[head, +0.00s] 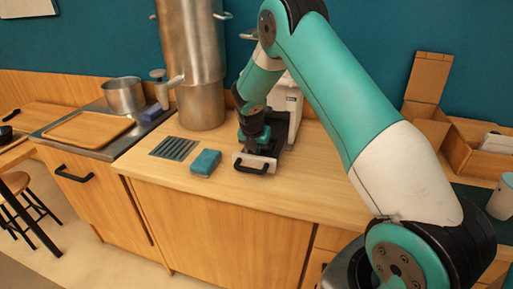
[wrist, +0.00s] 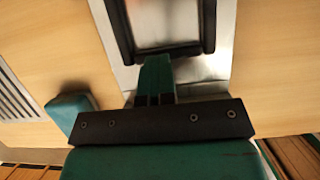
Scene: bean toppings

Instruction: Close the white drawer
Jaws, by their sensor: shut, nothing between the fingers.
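The white drawer (head: 239,156) sits low on the counter in front of a white machine (head: 293,101) and is pulled out toward the front. Its black handle (head: 252,169) is on the front face. My gripper (head: 254,146) points down over the drawer, just behind its front panel as seen in the head view. In the wrist view my gripper (wrist: 156,78) shows green fingers, shut and empty, beside a dark frame with a pale inside (wrist: 165,22). I cannot tell whether the fingers touch it. My arm hides much of the machine.
A teal block (head: 205,162) and a dark slotted grate (head: 175,148) lie left of the drawer. A tall metal cylinder (head: 197,60) stands behind them. A wooden box (head: 470,150) is at the right. The front counter is mostly clear.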

